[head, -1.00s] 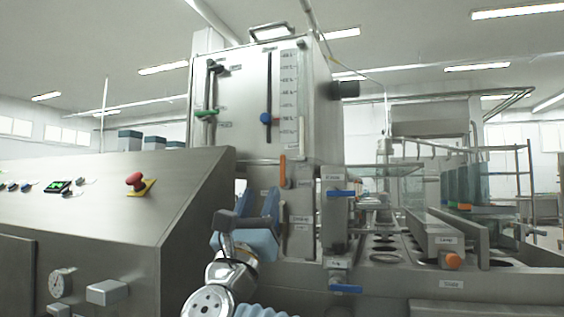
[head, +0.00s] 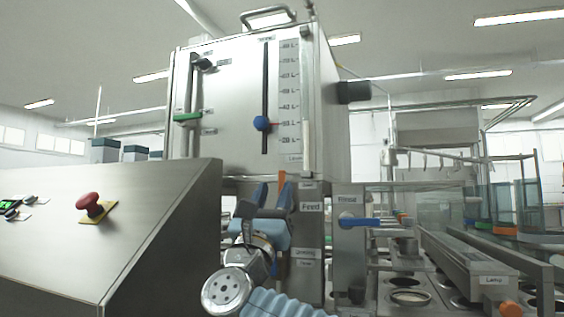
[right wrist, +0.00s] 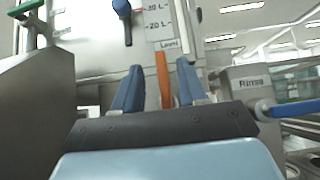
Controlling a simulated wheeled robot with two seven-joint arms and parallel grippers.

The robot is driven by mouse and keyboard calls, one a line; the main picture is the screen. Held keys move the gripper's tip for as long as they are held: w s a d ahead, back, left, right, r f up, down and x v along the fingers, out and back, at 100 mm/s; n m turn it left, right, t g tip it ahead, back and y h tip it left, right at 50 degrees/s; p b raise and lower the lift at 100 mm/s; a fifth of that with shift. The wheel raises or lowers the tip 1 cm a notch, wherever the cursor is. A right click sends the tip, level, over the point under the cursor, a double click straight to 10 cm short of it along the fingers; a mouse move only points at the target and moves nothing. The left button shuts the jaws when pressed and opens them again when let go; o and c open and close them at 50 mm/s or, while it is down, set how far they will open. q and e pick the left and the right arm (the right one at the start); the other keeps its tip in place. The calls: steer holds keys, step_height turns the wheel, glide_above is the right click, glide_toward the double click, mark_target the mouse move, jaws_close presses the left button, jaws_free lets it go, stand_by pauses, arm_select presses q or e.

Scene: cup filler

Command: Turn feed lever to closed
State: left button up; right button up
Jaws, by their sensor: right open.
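The feed lever is an orange handle (head: 282,181) standing upright just above the "Feed" label (head: 311,207), below the big steel tank. My right gripper (head: 274,194) is in front of the lever with its blue fingers pointing up. In the right wrist view, the orange handle (right wrist: 163,80) shows between the two spread fingers of the right gripper (right wrist: 160,72), with gaps on both sides. The gripper is open and not closed on it. The lower part of the lever is hidden behind the gripper body. My left gripper is not in view.
A blue-handled lever (head: 360,222) at the "Rinse" label is close on the right. The sloped control panel (head: 150,185) with a red button (head: 89,202) is on the left. The steel tank (head: 225,130) with green and blue slider knobs rises above.

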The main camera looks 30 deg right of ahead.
mark_target(281, 174)
steer(key=p+x, duration=0.3)
steer(key=x, duration=0.4)
steer(key=shift+r, duration=0.1)
jaws_close()
